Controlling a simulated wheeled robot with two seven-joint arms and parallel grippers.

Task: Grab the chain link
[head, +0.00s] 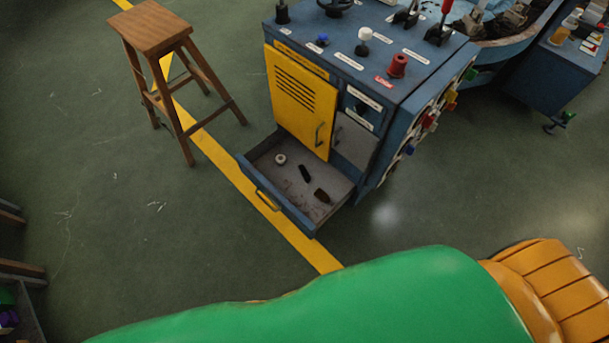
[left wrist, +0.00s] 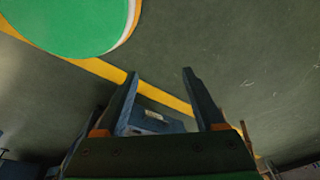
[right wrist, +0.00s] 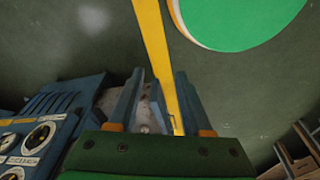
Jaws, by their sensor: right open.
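I cannot pick out a chain link for certain. The open drawer (head: 278,208) of the blue cabinet holds a small pale round piece (head: 280,159) and two dark pieces, one narrow (head: 304,173) and one thicker (head: 321,195). They lie apart on the drawer floor, too small to identify. My left gripper (left wrist: 160,73) has its fingers apart, with nothing between the tips. My right gripper (right wrist: 159,72) also has its fingers apart and looks empty. Neither gripper shows in the head view. In the right wrist view, part of the drawer lies beyond the fingers.
The blue cabinet (head: 376,72) has a yellow louvred door (head: 300,100) above the drawer, and knobs and levers on top. A wooden stool (head: 160,35) stands to its left. A yellow floor line (head: 222,160) runs past the drawer.

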